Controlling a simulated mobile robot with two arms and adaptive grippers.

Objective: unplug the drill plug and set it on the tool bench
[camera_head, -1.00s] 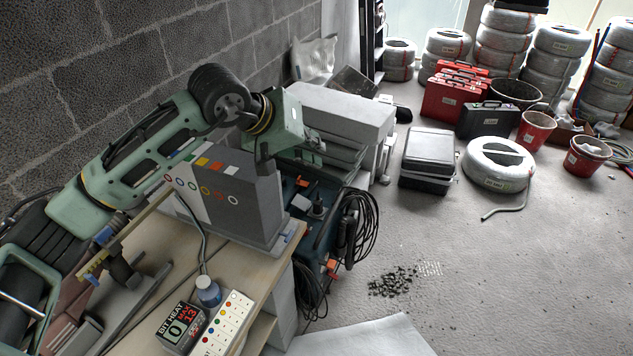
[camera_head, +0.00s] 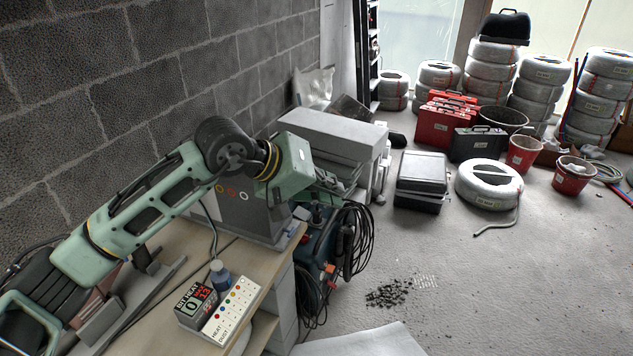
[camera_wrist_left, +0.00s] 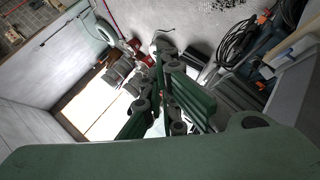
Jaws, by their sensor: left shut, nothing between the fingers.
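My left arm reaches in from the left over the tool bench (camera_head: 165,300) in the head view. Its gripper (camera_head: 326,180) is mostly hidden behind the green wrist, past the grey box on the bench. In the left wrist view my left gripper (camera_wrist_left: 163,78) shows dark green fingers, shut and empty. A blue and black machine (camera_head: 313,248) with orange parts and coiled black cables (camera_head: 354,232) stands beside the bench, below and apart from the gripper. A small dark part stands on its top, but I cannot tell whether it is the drill plug. My right gripper is not in view.
Black cases (camera_head: 421,174) and conduit reels (camera_head: 489,184) lie beyond. The floor at right is mostly clear.

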